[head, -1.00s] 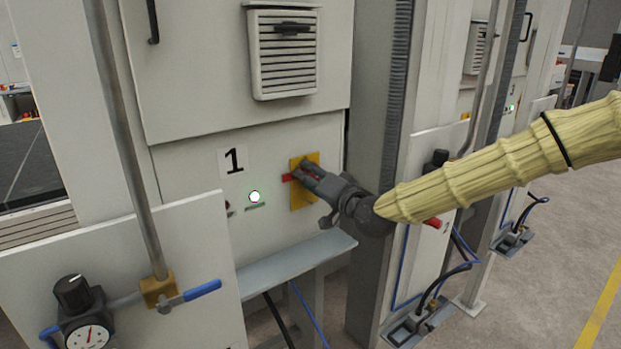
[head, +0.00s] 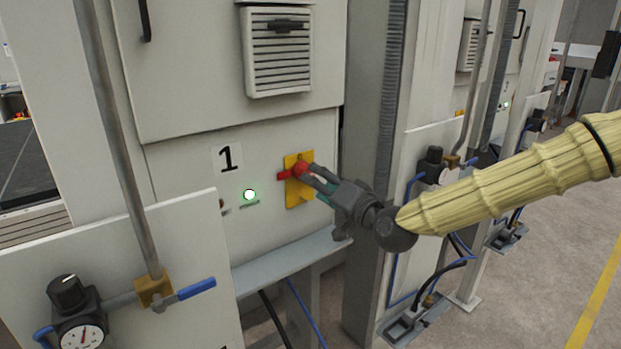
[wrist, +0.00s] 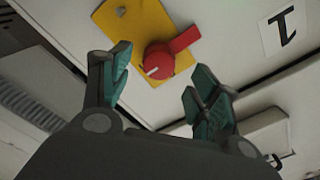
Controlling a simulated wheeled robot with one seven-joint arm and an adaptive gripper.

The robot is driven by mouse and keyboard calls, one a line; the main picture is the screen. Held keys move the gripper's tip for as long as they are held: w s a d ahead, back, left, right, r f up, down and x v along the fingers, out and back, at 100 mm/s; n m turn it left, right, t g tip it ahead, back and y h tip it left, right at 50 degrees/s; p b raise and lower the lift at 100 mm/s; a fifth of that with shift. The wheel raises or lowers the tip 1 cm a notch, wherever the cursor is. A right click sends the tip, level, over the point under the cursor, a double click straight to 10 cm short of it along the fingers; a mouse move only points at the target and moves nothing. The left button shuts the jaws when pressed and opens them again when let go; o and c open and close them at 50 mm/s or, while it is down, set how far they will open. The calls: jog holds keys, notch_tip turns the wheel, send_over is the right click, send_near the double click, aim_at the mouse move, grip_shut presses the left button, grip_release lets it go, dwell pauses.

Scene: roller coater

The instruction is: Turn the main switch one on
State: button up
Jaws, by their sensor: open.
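The main switch is a red rotary handle (head: 297,171) on a yellow plate (head: 303,197), on the grey cabinet panel to the right of the black "1" label (head: 228,158). In the head view its red arm points left, roughly level. In the wrist view the red knob (wrist: 159,61) lies ahead of the fingers, its arm pointing up and right. My gripper (head: 313,179) is open and empty, just right of the knob. In the wrist view its teal-padded fingers (wrist: 158,92) are spread, with the knob just beyond the gap between them.
A lit green-white lamp (head: 249,195) sits left of the switch. A grey ledge (head: 290,262) runs below the panel. A vented grille (head: 277,52) is above. A front panel carries a gauge (head: 83,336) and a blue-handled valve (head: 196,289) at lower left.

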jog(key=v, duration=0.5)
jog(key=shift+s+d, duration=0.25)
jog(key=shift+f, duration=0.1)
jog(key=s+d+f+g+h, duration=0.1)
jog(key=s+f+g+h, duration=0.3)
jog(key=f, duration=0.8)
jog(key=s+d+f+g+y, duration=0.1)
jog(key=s+f, duration=0.5)
jog(key=f, duration=0.7)
jog(key=s+f+g+h, duration=0.25)
jog(key=s+f, duration=0.25)
jog(key=f, duration=0.7)
jog(key=s+d+f+n+g+h, duration=0.1)
jog(key=s+d+f, duration=0.3)
jog(key=s, duration=0.5)
jog(key=s+d+f+n+g+h, duration=0.1)
jog(key=s+d+f+g+h, duration=0.1)
jog(key=s+d+f, duration=0.3)
jog(key=s+d+f+g+h, duration=0.2)
jog(key=s+d+f+g, duration=0.2)
jog(key=s+f, duration=0.5)
jog(key=s+d, duration=0.1)
jog(key=s, duration=0.3)
jog(key=shift+n, duration=0.4)
jog(key=shift+s+d, duration=0.15)
